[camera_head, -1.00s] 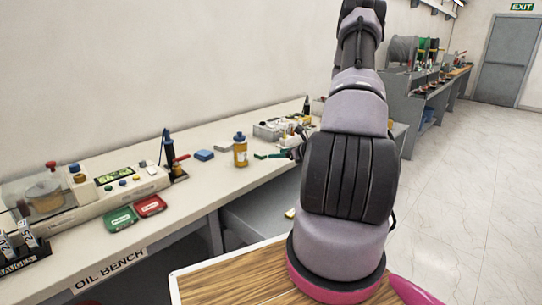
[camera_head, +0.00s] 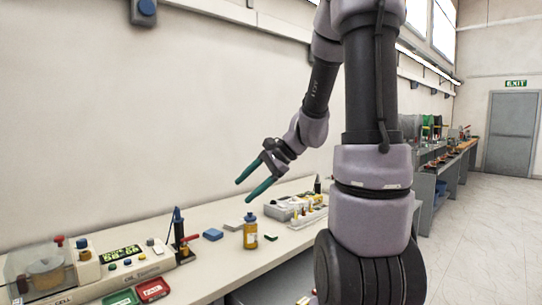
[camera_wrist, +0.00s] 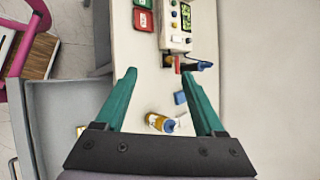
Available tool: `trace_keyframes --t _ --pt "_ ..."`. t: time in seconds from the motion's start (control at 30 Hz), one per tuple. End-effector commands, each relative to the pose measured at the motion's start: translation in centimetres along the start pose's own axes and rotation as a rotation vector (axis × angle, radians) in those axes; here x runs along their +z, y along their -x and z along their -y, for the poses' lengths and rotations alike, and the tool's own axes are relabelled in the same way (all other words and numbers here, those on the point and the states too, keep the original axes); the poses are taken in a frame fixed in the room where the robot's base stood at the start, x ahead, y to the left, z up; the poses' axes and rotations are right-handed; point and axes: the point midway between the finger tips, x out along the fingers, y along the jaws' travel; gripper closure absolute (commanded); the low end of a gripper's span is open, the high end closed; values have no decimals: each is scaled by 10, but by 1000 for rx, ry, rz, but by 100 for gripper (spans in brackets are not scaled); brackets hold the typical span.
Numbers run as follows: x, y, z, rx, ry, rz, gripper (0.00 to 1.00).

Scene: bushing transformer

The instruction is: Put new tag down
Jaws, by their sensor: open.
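My gripper (camera_head: 244,191) is open and empty, raised above the oil bench (camera_head: 222,270) with its two teal fingers pointing down and left. In the wrist view the fingers (camera_wrist: 159,72) stand wide apart, with nothing between their tips but the bench far below. No tag can be made out for certain. A small greenish-yellow piece (camera_head: 270,237) lies on the bench just right of the bottle, too small to identify.
A yellow bottle with a blue cap (camera_head: 250,231) stands on the bench beside a blue block (camera_head: 213,234). The oil tester (camera_head: 120,262), red tray (camera_head: 153,290) and green tray (camera_head: 122,298) are at the left. A grey case (camera_head: 290,207) is behind. The air around my gripper is clear.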

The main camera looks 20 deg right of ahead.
Motion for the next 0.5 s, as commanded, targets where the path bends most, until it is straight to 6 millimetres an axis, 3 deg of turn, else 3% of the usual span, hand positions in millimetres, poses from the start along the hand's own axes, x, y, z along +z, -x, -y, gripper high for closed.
trace_keyframes --t 0.03,0.2,0.33,0.5 --pt "22 11 -3 34 110 -33 29" --pt "71 48 -26 146 444 -171 29" --pt "96 79 -42 197 679 -295 29" --pt "112 113 -54 220 893 -434 29"
